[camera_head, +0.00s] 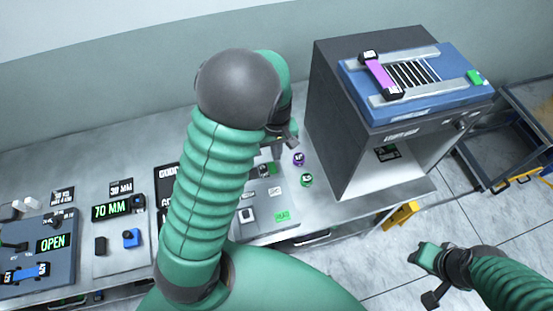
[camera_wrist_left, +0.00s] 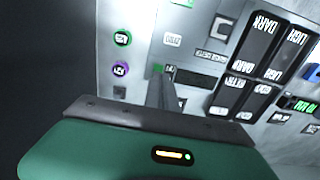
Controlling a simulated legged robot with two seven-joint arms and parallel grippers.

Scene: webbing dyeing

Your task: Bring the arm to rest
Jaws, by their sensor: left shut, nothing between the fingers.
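My left arm rises through the middle of the head view, its green ribbed sleeve bending at a dark elbow. My left gripper (camera_head: 284,138) hangs beyond it over the bench, partly hidden by the arm. In the left wrist view its fingers (camera_wrist_left: 160,92) are together and empty, above the bench panel. My right gripper (camera_head: 432,284) is at the lower right, over the floor and clear of the bench. Its fingers are too small and turned to read.
A grey machine (camera_head: 345,120) with a blue top unit (camera_head: 455,88) stands right of my left gripper. Purple (camera_head: 299,159) and green (camera_head: 306,180) buttons lie close by. Control panels (camera_head: 122,255) line the bench's left. A blue-shelved cart (camera_head: 500,165) stands at the right; floor (camera_head: 400,285) is open.

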